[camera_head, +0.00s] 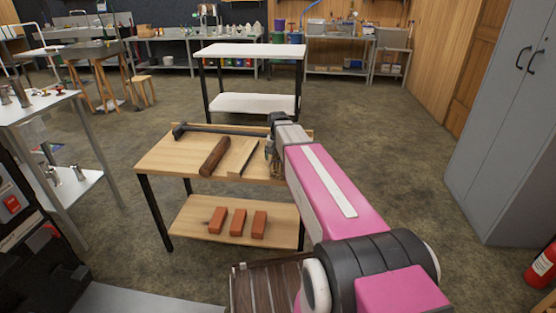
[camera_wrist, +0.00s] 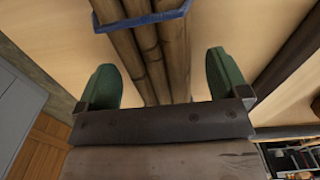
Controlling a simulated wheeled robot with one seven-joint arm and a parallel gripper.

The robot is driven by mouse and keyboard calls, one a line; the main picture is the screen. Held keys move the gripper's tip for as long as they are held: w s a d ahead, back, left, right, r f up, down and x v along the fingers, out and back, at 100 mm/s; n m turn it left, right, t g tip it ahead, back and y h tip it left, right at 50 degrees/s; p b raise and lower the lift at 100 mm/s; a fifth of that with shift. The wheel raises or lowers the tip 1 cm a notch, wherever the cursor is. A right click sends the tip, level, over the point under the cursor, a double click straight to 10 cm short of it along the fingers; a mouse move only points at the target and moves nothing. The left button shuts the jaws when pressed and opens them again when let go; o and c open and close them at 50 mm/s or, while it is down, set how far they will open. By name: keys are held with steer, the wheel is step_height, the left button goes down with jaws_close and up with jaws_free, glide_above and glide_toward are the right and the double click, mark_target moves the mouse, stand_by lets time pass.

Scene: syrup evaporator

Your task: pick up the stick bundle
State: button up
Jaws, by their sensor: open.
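The stick bundle (camera_wrist: 142,45) is several long brown sticks held by a blue band (camera_wrist: 140,17), seen in the wrist view over the pale wood table top. My gripper (camera_wrist: 163,80) has its two green fingers spread apart, one on each side of the sticks, with gaps between. The lower end of the bundle is hidden behind the dark bar of my gripper. In the head view my gripper (camera_head: 271,152) is at the right part of the small wooden table (camera_head: 165,158). The bundle cannot be made out there.
A dark brown log (camera_head: 214,156), a thin angled piece (camera_head: 243,157) and a long black-headed tool (camera_head: 225,130) lie on the table. Red bricks (camera_head: 237,223) lie on its lower shelf. A white-topped table (camera_head: 250,50) stands behind, a grey cabinet (camera_head: 503,130) at right.

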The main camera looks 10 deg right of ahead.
steer(key=shift+f, duration=0.35)
steer(key=c, duration=1.1)
steer(key=shift+r, duration=0.15)
